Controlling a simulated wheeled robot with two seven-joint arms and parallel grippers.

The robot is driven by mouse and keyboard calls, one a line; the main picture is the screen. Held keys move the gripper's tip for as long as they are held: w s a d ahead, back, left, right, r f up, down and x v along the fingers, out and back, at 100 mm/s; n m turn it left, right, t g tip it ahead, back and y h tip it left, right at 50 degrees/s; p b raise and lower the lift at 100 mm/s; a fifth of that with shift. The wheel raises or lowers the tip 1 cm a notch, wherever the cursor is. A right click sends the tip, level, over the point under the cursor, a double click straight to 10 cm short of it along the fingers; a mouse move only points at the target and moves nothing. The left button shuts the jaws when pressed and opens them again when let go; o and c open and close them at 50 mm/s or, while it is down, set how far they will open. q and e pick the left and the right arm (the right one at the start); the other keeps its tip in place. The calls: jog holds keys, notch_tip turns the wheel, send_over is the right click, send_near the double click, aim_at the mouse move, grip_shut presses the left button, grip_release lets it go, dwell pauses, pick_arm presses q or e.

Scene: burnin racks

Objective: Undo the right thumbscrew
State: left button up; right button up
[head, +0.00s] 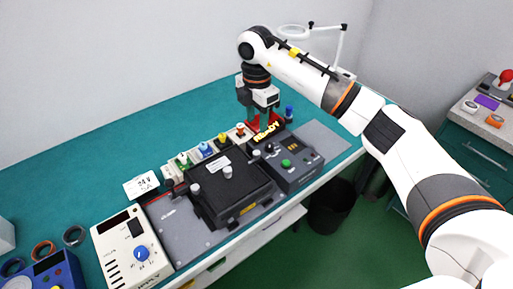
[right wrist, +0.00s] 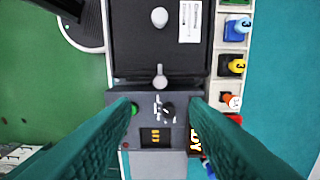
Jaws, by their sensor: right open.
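The right thumbscrew (right wrist: 160,76) is a pale knob at the edge of the black lid (right wrist: 130,45), beside the grey control box (right wrist: 116,108). In the right wrist view it stands near the middle, ahead of the gap between my fingers. My right gripper (head: 264,122) is open and empty, pointing down above the far end of the control box. Its two dark teal fingers (right wrist: 160,145) straddle the box in the wrist view, apart from the thumbscrew. Another pale knob (right wrist: 159,17) stands mid-lid, and a left knob (head: 195,188) shows in the head view. My left gripper is out of view.
A row of coloured connectors (head: 205,150) runs behind the lid. A power supply with a blue dial (head: 141,253) stands at the left. The control box carries a green button (head: 286,163). The teal bench top (head: 100,160) is clear behind.

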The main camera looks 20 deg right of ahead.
aim_at(256, 152)
notch_tip(256, 152, down, 11)
jog(key=p, duration=0.2)
jog(key=shift+f+p, duration=0.2)
jog(key=shift+p, duration=0.1)
grip_shut()
